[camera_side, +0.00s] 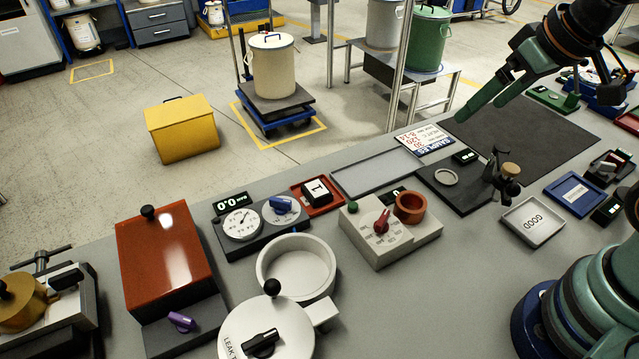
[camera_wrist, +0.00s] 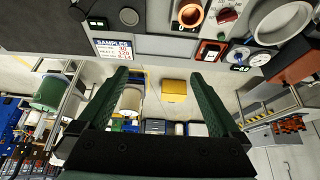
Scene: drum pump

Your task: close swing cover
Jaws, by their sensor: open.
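The swing cover (camera_side: 268,328) is a round white disc with a black ball knob and a black handle, lettered "LEAK T…", with part of the lettering hidden. It sits swung aside in front of a round white chamber (camera_side: 297,266), overlapping only its near edge. The chamber's inside is open to view and looks empty. The chamber also shows in the wrist view (camera_wrist: 283,20), at the upper right; I cannot make out the cover there. My gripper (camera_side: 488,84) is at the upper right of the side view, far from the cover. Its green fingers (camera_wrist: 155,70) are spread in the wrist view, with nothing between them.
A red box (camera_side: 165,257) with a black knob stands left of the cover. A gauge panel (camera_side: 262,224) lies behind the chamber. A beige block with a red knob (camera_side: 390,232) stands to its right. A dark mat (camera_side: 520,135) lies below my gripper.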

